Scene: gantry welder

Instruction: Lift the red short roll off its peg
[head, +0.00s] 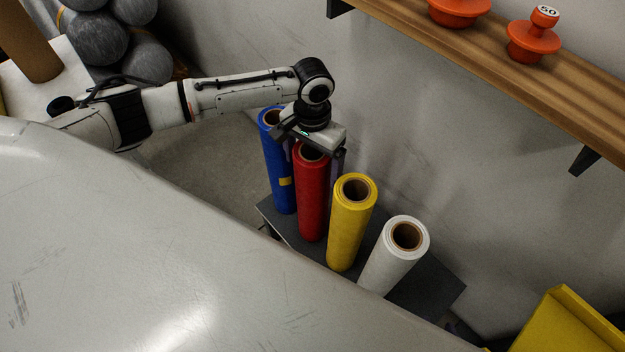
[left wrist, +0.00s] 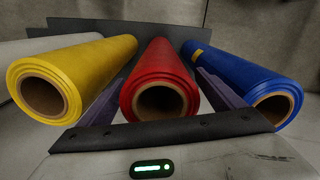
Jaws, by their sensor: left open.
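The red roll (head: 311,200) stands upright on a dark stand, between the blue roll and the yellow roll. My left gripper (head: 313,160) comes down over its top from the left and hides part of its rim. In the left wrist view the red roll (left wrist: 160,85) lies between the two spread fingers, its hollow end facing the camera. The fingers are open, one on each side; I cannot tell whether they touch it. The peg is hidden. My right gripper does not show.
The blue roll (head: 275,165) stands close on the left, the yellow roll (head: 352,222) and white roll (head: 394,256) on the right. The dark stand (head: 428,283) is near the wall. A wooden shelf (head: 480,62) with orange items overhangs at upper right. A yellow container (head: 570,325) is at lower right.

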